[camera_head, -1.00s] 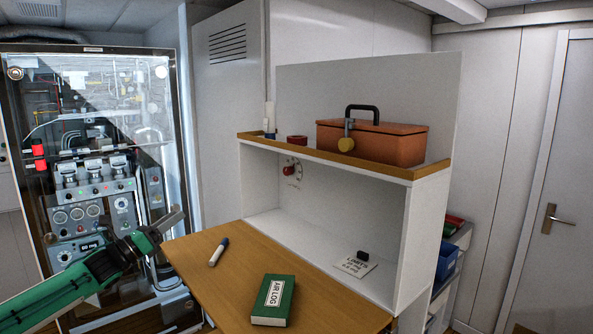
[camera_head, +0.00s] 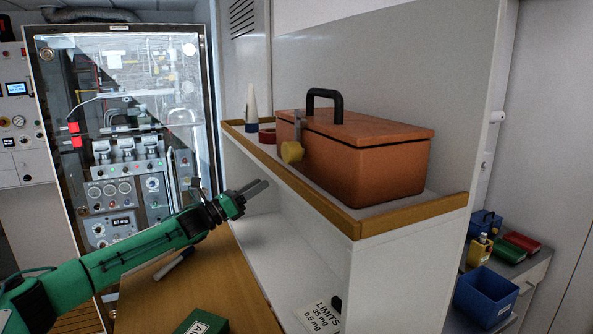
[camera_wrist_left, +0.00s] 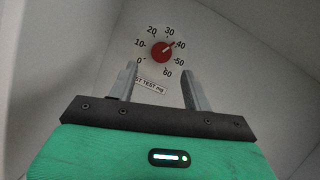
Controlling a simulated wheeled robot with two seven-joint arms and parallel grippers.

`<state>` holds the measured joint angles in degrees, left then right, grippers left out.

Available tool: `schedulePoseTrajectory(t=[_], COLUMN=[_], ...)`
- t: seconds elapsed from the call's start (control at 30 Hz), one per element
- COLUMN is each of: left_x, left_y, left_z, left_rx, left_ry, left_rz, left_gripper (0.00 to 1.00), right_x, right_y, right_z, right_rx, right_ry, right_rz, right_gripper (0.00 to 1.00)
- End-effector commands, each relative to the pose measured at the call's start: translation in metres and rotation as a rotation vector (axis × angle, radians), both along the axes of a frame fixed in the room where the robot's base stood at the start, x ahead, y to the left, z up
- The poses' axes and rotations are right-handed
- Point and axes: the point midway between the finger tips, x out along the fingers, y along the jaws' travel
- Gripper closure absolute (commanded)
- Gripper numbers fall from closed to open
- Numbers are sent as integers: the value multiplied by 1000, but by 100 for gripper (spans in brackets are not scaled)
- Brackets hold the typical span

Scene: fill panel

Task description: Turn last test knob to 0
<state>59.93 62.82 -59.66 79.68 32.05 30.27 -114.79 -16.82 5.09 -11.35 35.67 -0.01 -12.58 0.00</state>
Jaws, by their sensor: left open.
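The red test knob (camera_wrist_left: 162,52) is on a white wall in the left wrist view, amid a printed scale from 0 to 60. Its light pointer aims up and right, near 40. Below it is a label (camera_wrist_left: 151,86) ending in "TEST mg", its start hidden by a finger. My left gripper (camera_head: 254,189) is at the shelf unit's opening in the head view. In the left wrist view its fingers (camera_wrist_left: 162,85) are apart and empty, with the knob beyond their tips, not touched. The knob is hidden in the head view. My right gripper is not in view.
The shelf's wooden lip (camera_head: 340,218) runs close to the left gripper. An orange toolbox (camera_head: 385,160) and red tape roll (camera_head: 268,136) stand on top. A limits card (camera_head: 320,315), marker (camera_head: 173,265) and green book (camera_head: 202,322) are below. A glass-fronted cabinet (camera_head: 125,60) stands behind.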

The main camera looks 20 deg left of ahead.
Motion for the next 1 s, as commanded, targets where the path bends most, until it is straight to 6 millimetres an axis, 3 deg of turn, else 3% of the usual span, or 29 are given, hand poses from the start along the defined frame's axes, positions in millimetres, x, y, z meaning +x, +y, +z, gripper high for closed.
schedulePoseTrajectory(t=[0.33,0.63,1.0], left_x=[28,53,57], left_y=[-20,-38,-40], left_z=[19,28,27], left_rx=[-1,-1,0], left_ry=[-1,0,0], left_rz=[-1,0,1], left_gripper=[50,50,50], right_x=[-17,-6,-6], right_y=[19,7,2], right_z=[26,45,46], right_rx=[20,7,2], right_ry=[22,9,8], right_rz=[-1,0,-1], right_gripper=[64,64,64])
